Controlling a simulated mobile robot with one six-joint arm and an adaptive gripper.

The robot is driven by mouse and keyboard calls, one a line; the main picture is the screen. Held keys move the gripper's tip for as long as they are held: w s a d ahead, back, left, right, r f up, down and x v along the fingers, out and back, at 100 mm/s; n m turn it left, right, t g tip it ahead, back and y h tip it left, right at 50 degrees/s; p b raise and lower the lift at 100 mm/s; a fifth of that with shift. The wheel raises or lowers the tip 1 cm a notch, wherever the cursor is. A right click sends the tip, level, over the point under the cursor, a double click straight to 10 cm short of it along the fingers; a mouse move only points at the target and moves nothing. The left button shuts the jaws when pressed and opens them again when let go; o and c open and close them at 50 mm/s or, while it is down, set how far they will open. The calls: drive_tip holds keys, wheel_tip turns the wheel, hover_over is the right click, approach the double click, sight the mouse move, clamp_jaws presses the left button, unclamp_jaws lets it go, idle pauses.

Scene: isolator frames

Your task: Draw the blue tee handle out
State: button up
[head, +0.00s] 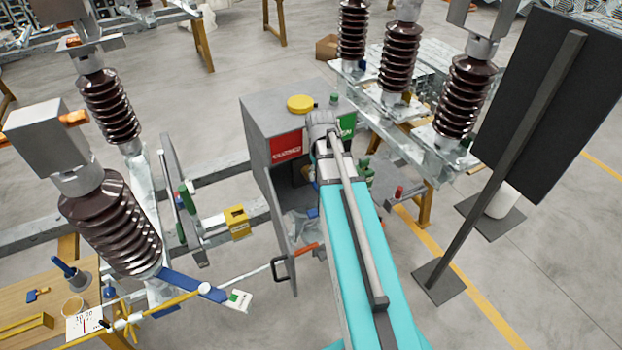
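I cannot tell for sure which blue part is the tee handle. A slim blue handle (62,266) stands tilted in a grey cup (80,282) on the wooden table at the lower left; no clear tee shape shows. A flat blue bar (190,284) with a white and green tag (238,299) sits at the foot of the near left insulator. A small blue patch (312,212) shows low in the open grey cabinet, partly behind my arm. My turquoise arm reaches up to the cabinet front. My gripper is hidden, with no fingers visible.
The grey cabinet (262,112) has its door (276,225) open and a yellow lid (300,104) on top. A yellow padlock-like block (237,222) hangs on the steel frame at left. A black panel on a stand (545,100) is at right.

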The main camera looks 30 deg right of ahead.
drive_tip(key=shift+f, duration=0.2)
idle(0.3)
wheel_tip(320, 180, down, 8)
drive_tip(key=b, duration=0.8)
drive_tip(key=shift+r, duration=0.1)
clamp_jaws()
idle(0.3)
drive_tip(key=shift+s, duration=0.15)
idle(1.3)
drive_tip(key=shift+s, duration=3.4)
